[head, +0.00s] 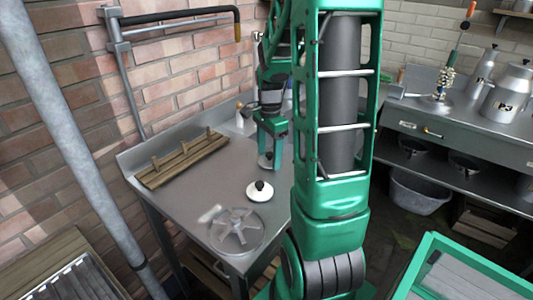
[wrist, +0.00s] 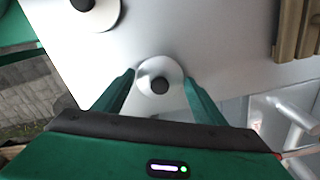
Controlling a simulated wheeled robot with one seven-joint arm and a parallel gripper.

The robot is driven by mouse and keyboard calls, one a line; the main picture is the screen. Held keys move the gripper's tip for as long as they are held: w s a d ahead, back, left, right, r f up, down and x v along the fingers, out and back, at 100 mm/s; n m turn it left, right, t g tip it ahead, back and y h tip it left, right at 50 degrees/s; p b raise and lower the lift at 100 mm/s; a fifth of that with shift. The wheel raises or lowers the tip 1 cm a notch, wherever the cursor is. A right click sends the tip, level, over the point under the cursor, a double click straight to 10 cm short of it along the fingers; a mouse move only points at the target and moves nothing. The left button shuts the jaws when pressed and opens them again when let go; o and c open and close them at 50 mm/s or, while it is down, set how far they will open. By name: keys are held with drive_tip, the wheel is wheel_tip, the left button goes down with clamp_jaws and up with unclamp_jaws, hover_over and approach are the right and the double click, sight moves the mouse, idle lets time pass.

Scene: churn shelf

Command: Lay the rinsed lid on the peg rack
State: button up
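A small pale lid with a black knob (wrist: 146,91) lies on the metal table below my gripper (wrist: 159,77). The wooden peg rack (head: 181,162) lies along the wall side, empty, and at the upper right of the wrist view (wrist: 290,30). I cannot tell which lid is rinsed.
A spoked round disc (head: 236,231) lies at the table's front. The table (head: 185,205) is clear between the rack and the lids. A counter (head: 460,135) with metal churns stands at the right.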

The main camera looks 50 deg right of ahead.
drive_tip(key=shift+o, duration=0.9)
